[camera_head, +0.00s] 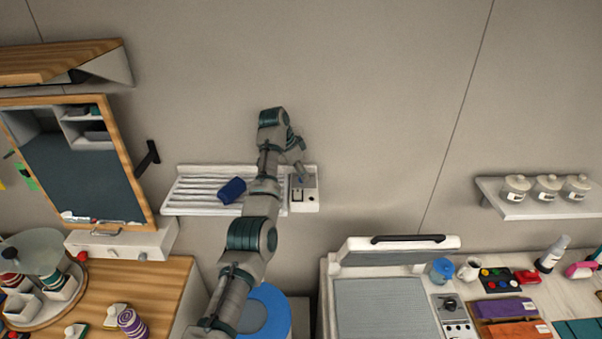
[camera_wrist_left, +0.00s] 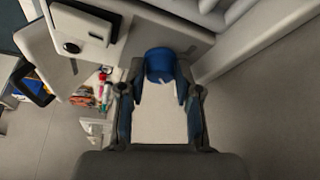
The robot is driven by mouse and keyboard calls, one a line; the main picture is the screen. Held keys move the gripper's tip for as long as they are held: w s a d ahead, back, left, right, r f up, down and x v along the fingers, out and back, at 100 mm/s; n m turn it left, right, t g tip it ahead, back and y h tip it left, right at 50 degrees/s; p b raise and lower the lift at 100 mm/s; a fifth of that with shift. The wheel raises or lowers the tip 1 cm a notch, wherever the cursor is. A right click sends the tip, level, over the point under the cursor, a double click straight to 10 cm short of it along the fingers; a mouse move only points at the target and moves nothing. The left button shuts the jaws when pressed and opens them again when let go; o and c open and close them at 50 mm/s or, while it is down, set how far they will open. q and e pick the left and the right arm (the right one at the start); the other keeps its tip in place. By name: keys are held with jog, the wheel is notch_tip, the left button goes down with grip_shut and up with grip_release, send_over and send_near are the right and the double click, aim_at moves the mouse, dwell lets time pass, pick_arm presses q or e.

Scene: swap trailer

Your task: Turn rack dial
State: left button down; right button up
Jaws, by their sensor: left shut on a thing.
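The rack (camera_head: 188,197) is a white slatted shelf on the wall in the head view. A pale control box (camera_head: 309,197) sits at its right end. My left gripper (camera_head: 300,171) is at the top of this box and hides part of it. In the left wrist view, a round blue dial (camera_wrist_left: 160,65) stands between the fingertips of my left gripper (camera_wrist_left: 161,82), which is shut on it. The dial cannot be made out in the head view. My right gripper is not in view.
A blue roll (camera_head: 232,190) lies on the rack's slats. A framed dark cabinet (camera_head: 82,170) is to the left. A grey-topped press (camera_head: 385,305) stands on the right counter. A shelf with jars (camera_head: 550,207) is at far right. The wall right of the box is clear.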

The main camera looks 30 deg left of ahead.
pick_arm(q)
jog(key=shift+f, duration=0.1)
jog(key=c, duration=0.8)
grip_release()
jog(key=shift+w, duration=0.2)
jog(key=shift+w+f, duration=0.1)
jog(key=shift+w, duration=0.05)
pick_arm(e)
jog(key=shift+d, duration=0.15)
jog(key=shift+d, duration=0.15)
